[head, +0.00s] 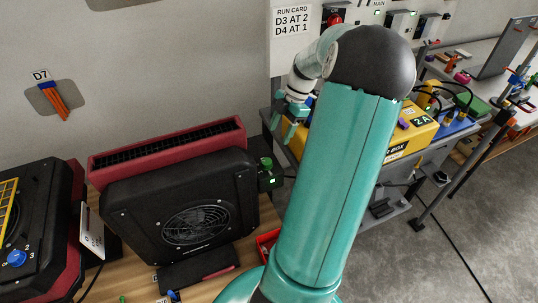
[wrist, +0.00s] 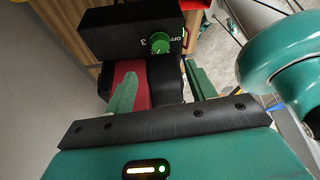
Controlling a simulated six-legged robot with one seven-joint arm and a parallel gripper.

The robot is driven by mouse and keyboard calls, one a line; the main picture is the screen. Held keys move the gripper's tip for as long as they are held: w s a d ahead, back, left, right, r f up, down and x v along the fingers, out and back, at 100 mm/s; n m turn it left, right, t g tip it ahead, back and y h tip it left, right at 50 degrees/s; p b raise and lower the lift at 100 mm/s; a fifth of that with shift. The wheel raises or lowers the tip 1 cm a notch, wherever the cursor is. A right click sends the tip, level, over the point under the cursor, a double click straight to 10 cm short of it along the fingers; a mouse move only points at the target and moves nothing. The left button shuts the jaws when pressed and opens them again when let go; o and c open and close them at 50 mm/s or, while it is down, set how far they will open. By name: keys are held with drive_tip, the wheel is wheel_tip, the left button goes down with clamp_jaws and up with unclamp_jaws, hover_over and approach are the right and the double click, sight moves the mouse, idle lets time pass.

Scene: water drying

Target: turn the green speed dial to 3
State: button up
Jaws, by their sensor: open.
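The green speed dial (wrist: 160,43) sits on the face of a black control box (wrist: 112,38) in the wrist view. White marks stand beside it, a 3 to its left and what reads as OFF to its upper right. I cannot tell which mark the dial points to. In the head view the small green dial (head: 266,162) shows at the right side of the black fan unit (head: 185,205). My gripper (wrist: 163,80) is open and empty, its green fingers apart from the dial. In the head view my gripper (head: 290,125) is above and right of the dial.
A red-cased unit with a dark grille (head: 170,145) stands behind the fan. Another black unit with a blue dial (head: 16,258) is at far left. A yellow box (head: 410,130) is on the bench at right.

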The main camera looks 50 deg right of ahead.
sight(267, 161)
drive_tip(key=x, duration=1.1)
drive_tip(key=shift+a, duration=0.1)
drive_tip(key=c, duration=1)
